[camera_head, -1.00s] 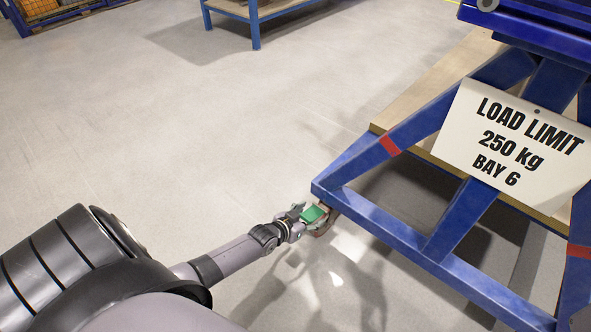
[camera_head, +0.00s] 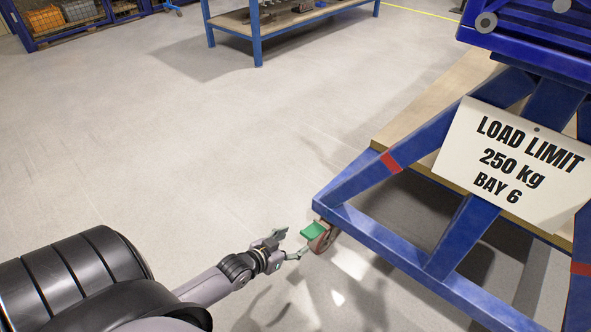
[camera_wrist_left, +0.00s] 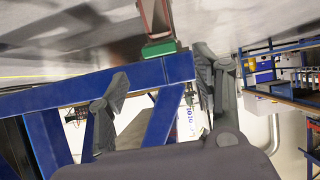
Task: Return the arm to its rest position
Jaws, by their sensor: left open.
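My left gripper (camera_head: 286,243) is in the lower middle of the head view, with its fingers spread and nothing between them. It is just left of a caster wheel (camera_head: 324,239) with a green pedal (camera_head: 312,230) under the corner of the blue jig frame (camera_head: 375,225). In the left wrist view, the two dark fingers (camera_wrist_left: 160,85) stand apart. The green pedal (camera_wrist_left: 161,49) and the reddish caster (camera_wrist_left: 155,18) show beyond them, against the blue frame (camera_wrist_left: 150,73). My right gripper is in neither view.
A white load limit sign (camera_head: 510,165) hangs on the jig frame at the right. A blue workbench (camera_head: 258,35) stands at the back, and blue racks with bins (camera_head: 60,15) at the far left. The grey floor (camera_head: 170,140) between is clear.

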